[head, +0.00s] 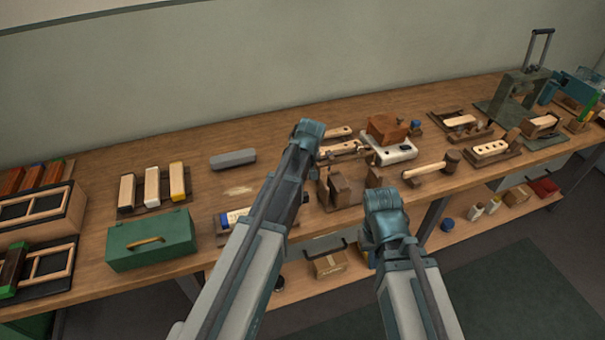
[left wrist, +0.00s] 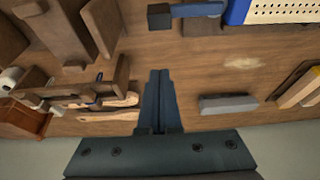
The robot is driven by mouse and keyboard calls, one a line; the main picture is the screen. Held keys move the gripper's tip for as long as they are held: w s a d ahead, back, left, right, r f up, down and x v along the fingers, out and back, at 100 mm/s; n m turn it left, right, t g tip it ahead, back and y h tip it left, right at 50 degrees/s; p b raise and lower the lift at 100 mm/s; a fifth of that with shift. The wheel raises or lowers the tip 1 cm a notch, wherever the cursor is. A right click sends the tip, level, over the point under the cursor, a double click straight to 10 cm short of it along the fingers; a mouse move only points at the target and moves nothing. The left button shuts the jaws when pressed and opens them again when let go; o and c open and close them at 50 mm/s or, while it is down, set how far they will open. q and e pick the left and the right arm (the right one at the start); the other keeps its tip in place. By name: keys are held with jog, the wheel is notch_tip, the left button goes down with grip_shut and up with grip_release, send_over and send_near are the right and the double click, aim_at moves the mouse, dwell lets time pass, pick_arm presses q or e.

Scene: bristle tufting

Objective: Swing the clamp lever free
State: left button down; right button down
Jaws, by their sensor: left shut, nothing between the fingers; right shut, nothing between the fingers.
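In the left wrist view a blue lever (left wrist: 198,9) with a dark square end block (left wrist: 160,16) lies at the top edge. It sits beside a pale perforated block (left wrist: 284,10) with a blue side. In the head view that fixture (head: 228,217) is partly hidden behind my left arm. My left gripper (left wrist: 158,75) is shut and empty above the bench, apart from the lever. In the head view my left wrist (head: 309,128) hides its fingers. My right gripper (head: 384,205) is shut and empty near the bench's front edge; its fingertips are hard to make out.
Brown wooden stands (head: 342,190) are near my grippers. A grey block (head: 233,158) lies on the bench, also in the left wrist view (left wrist: 228,103). A green box (head: 151,240) and a brush rack (head: 152,185) stand left. Bare bench lies around the grey block.

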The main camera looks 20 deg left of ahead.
pick_arm(q)
jog(key=b+x, duration=0.4)
jog(key=x, duration=0.2)
jog(key=shift+b, duration=0.35)
jog(key=shift+s+f+b, duration=0.1)
jog(key=shift+f+b, duration=0.2)
jog(key=shift+f, duration=0.05)
jog(key=s+d, duration=0.1)
jog(key=s, duration=0.1)
jog(key=shift+s+d+r+p, duration=0.35)
jog(key=shift+d+r, duration=0.05)
jog(key=shift+s+d, duration=0.2)
jog(key=shift+s, duration=0.05)
